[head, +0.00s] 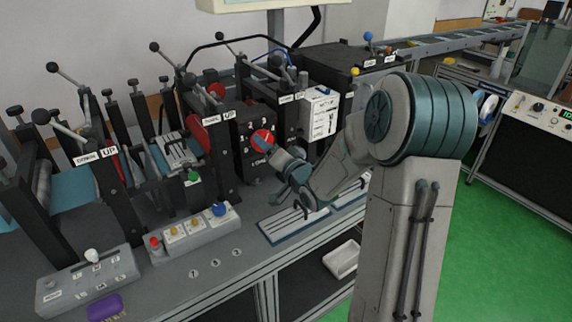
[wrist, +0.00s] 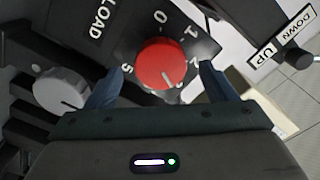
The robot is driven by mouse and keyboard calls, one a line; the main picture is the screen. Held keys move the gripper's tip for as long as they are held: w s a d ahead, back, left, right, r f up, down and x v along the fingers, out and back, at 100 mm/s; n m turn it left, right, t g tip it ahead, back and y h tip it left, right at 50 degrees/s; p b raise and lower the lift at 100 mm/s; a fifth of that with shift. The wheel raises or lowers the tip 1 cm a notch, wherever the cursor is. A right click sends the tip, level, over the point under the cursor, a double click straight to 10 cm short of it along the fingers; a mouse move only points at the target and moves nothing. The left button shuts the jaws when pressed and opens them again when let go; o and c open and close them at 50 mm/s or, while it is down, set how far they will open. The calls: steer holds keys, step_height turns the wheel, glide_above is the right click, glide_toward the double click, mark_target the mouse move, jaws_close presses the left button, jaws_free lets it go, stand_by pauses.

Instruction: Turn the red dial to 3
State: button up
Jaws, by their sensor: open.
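The red dial (head: 262,136) is on a dark upright panel (head: 250,165) in the middle of the machine row. In the wrist view the red dial (wrist: 162,62) is round, with a pale mark near its lower right edge. The digits 0, 1, 2 and 5 show around it. The mark points past 2, down and right; the digits below the dial are hidden by my gripper. My gripper (wrist: 158,82) is open, with one blue finger on each side of the dial. I cannot tell whether they touch it. My gripper (head: 268,147) also reaches the dial in the head view.
A grey knob (wrist: 62,90) is left of the dial in the wrist view. Black levers (head: 172,55) stand to the left. A button box (head: 195,232) and a switch box (head: 88,278) lie in front. A white box (head: 319,113) stands right of the dial panel.

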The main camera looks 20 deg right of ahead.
steer(key=b+v, duration=0.1)
steer(key=v, duration=0.9)
steer(key=shift+s, duration=0.35)
steer(key=shift+d, duration=0.1)
steer(key=s+a+f+n+g+h, duration=0.1)
steer(key=s+a+n+g+h, duration=0.1)
steer(key=s+g, duration=0.5)
steer(key=s+a+f+n+g+h, duration=0.1)
steer(key=s+g, duration=0.6)
steer(key=s, duration=0.9)
steer(key=a+n+h, duration=0.1)
steer(key=n+h, duration=0.1)
steer(key=n, duration=0.1)
steer(key=shift+h, duration=0.3)
steer(key=shift+s, duration=0.15)
